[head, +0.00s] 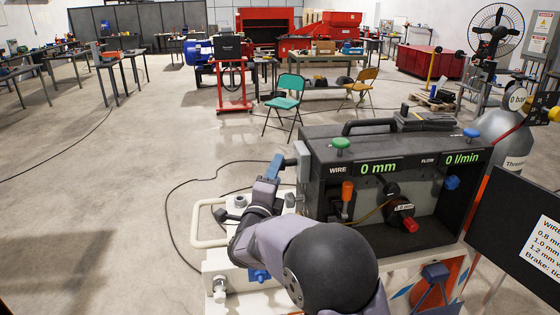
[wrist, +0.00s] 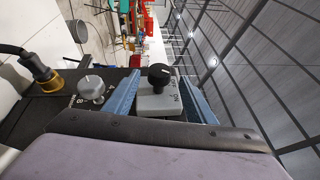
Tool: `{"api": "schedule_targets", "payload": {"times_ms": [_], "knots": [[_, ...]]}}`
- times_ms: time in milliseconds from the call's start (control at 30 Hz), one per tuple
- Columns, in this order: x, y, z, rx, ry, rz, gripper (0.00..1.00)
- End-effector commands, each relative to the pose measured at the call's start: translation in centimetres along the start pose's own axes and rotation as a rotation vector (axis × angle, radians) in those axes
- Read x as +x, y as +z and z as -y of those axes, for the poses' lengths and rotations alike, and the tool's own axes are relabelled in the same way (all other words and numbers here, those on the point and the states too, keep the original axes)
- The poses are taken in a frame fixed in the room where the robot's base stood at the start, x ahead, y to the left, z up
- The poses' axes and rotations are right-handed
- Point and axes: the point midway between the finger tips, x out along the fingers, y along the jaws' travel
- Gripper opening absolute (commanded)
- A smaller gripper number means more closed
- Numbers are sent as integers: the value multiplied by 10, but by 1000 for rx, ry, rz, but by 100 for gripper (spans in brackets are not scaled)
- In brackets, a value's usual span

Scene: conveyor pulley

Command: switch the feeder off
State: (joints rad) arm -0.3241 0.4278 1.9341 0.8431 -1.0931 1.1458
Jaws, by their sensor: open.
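The feeder (head: 420,160) is a dark box with a handle on top and green displays reading 0 mm and 0 l/min. In the wrist view a black rotary knob (wrist: 161,74) stands on a light grey switch box (wrist: 160,103) with small lettering, partly legible as ON. My gripper (head: 274,168) is at the feeder's left side in the head view, where the knob is hidden or too small to tell. In the wrist view my gripper (wrist: 160,85) is open, its blue fingers on either side of the knob and switch box. Contact cannot be told.
A grey numbered dial (wrist: 91,88) sits left of the fingers in the wrist view, with a brass-collared cable fitting (wrist: 45,75) beyond. A green knob (head: 341,143) and a blue knob (head: 471,133) stand on the feeder's top. A dark sign (head: 520,225) stands at right.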

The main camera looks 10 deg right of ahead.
Motion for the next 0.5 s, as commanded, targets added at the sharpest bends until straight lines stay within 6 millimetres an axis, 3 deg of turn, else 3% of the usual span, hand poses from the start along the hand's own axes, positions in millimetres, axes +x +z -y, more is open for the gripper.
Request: {"api": "schedule_targets", "payload": {"times_ms": [200,500], "knots": [[30,-1,3,-1,1,-3,50],[52,0,1,-1,0,-1,50]]}}
